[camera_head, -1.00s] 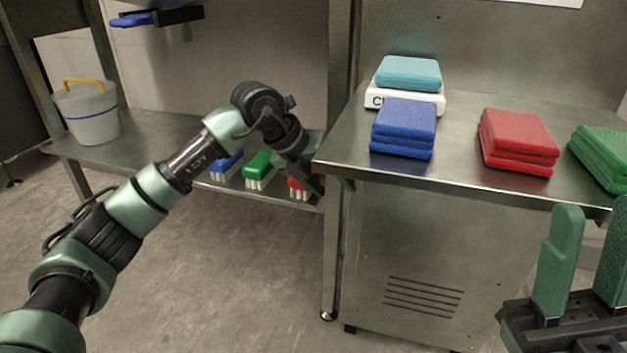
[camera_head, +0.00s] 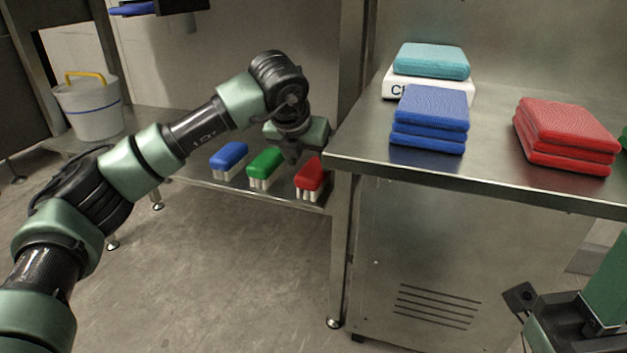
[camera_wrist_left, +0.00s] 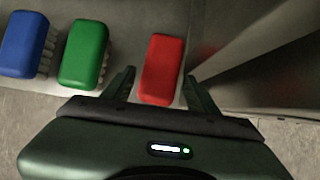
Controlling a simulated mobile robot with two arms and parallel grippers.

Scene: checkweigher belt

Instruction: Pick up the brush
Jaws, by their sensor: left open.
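Three brushes with white bristles stand in a row on the low steel shelf (camera_head: 225,188): a blue brush (camera_head: 229,158), a green brush (camera_head: 265,164) and a red brush (camera_head: 310,175). My left gripper (camera_head: 295,152) is open and empty, just above and behind the red brush. In the left wrist view the red brush (camera_wrist_left: 162,68) shows between the two open fingers (camera_wrist_left: 161,92); I cannot tell how far below them it lies. The green (camera_wrist_left: 85,55) and blue (camera_wrist_left: 24,45) brushes lie to the left there. My right gripper (camera_head: 596,305) is partly cut off at lower right.
A steel table (camera_head: 365,165) with a leg stands close right of the red brush. It bears blue cloths (camera_head: 430,118), red cloths (camera_head: 566,135) and a teal cloth (camera_head: 431,61) on a white box. A white bucket (camera_head: 88,108) stands on the shelf's left.

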